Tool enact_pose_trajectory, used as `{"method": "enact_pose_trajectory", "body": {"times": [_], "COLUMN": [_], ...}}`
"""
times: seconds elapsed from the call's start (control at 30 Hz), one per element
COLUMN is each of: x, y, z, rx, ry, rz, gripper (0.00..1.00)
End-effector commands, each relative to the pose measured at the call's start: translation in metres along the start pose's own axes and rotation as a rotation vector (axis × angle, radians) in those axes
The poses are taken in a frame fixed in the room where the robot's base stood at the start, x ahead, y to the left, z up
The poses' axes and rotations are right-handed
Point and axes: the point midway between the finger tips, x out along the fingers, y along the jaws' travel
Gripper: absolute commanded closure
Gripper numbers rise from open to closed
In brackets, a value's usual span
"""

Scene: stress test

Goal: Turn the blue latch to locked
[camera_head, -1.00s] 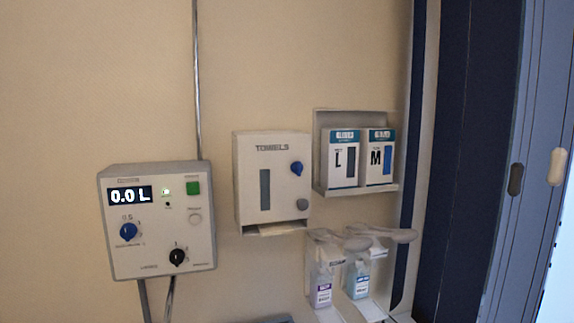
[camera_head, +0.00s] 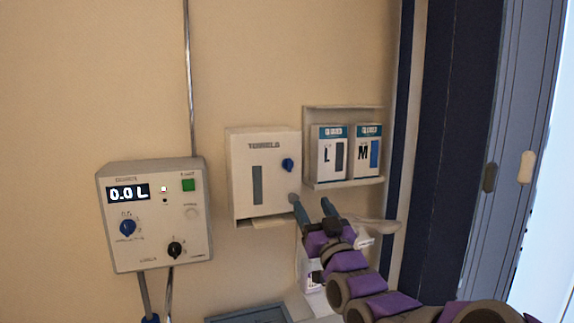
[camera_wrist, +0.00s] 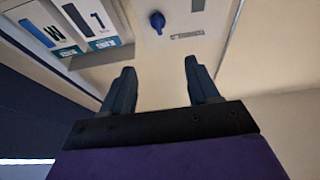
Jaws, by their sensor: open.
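The blue latch (camera_head: 288,165) is a small knob on the right of the front of the white towel dispenser (camera_head: 240,187). It also shows at the top of the upside-down wrist view (camera_wrist: 157,21), beyond the fingertips. My gripper (camera_head: 311,201) is open and empty, below and slightly right of the latch, near the dispenser's lower right corner. In the wrist view its two dark fingers (camera_wrist: 159,68) stand apart with bare wall behind the gap. Nothing touches the latch.
A control box (camera_head: 155,215) with a blue dial (camera_head: 127,227) hangs at left. A rack with glove boxes (camera_head: 332,151) is right of the dispenser. Bottle dispensers (camera_head: 367,243) below are partly hidden by my arm. Wall above is clear.

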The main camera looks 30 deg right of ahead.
Motion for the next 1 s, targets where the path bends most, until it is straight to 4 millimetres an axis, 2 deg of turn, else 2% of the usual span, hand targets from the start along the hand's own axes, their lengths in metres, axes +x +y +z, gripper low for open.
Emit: {"method": "enact_pose_trajectory", "body": {"times": [0.27, 1.0], "x": [0.032, 0.142], "y": [-0.003, -0.003], "z": [0.001, 0.002], "rx": [0.001, 0.001], "ry": [-0.004, -0.006], "rz": [-0.005, -0.003], "gripper": [0.4, 0.4]}}
